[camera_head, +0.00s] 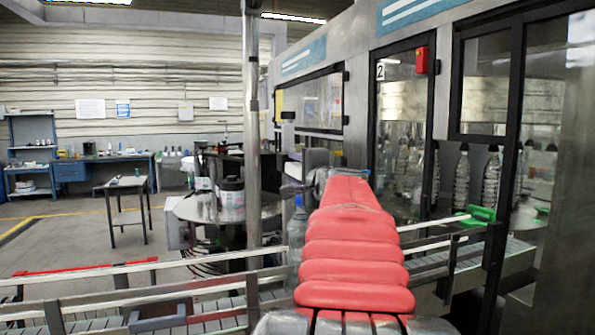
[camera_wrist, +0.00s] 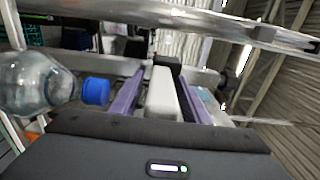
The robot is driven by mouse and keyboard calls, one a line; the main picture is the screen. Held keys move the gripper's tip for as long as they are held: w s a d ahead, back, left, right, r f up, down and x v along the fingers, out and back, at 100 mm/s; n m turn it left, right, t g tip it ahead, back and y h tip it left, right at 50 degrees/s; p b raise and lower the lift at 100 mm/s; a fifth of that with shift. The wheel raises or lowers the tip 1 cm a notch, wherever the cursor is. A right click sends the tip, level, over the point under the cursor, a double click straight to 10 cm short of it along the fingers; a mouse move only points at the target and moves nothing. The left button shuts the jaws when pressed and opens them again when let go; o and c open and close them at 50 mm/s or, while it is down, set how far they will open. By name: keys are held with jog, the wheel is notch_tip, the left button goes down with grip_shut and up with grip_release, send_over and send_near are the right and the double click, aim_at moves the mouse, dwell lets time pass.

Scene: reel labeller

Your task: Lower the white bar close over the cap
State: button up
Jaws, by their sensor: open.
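In the wrist view my gripper (camera_wrist: 161,74) is open, with its two purple fingers apart. A white bar (camera_wrist: 161,97) lies lengthwise between the fingers, with narrow gaps visible on both sides. A clear bottle (camera_wrist: 38,84) lies sideways in this tilted view at the left. Its blue cap (camera_wrist: 95,91) points toward the left finger and is apart from it. In the head view the bottle (camera_head: 296,236) stands upright just left of my red arm, partly hidden by it, with its cap (camera_head: 298,201) on top.
A conveyor guide rail (camera_head: 105,269) crosses the front of the head view, and a long metal rail (camera_wrist: 205,22) crosses the top of the wrist view. The labeller cabinet (camera_head: 403,125) fills the right side. A round table (camera_head: 190,208) and open floor lie at the left.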

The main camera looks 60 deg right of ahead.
jog(key=v, duration=1.3)
jog(key=shift+s+a, duration=0.15)
jog(key=shift+s, duration=0.1)
jog(key=shift+c, duration=1.3)
notch_tip(320, 180, up, 7)
jog(key=n, duration=0.3)
jog(key=n+y, duration=0.1)
jog(key=n, duration=0.2)
jog(key=shift+f, duration=0.25)
jog(key=c, duration=0.6)
jog(key=r+n, duration=0.1)
jog(key=n, duration=0.1)
jog(key=r+n+g, duration=0.1)
jog(key=n, duration=0.2)
jog(key=s+a+r+n, duration=0.1)
jog(key=n, duration=0.1)
jog(key=shift+a+r, duration=0.1)
jog(key=shift+r, duration=0.2)
grip_shut()
jog(key=n, duration=0.1)
jog(key=n+g, duration=0.1)
jog(key=n, duration=0.3)
jog(key=shift+s+a+y, duration=0.3)
jog(key=shift+s+a, duration=0.05)
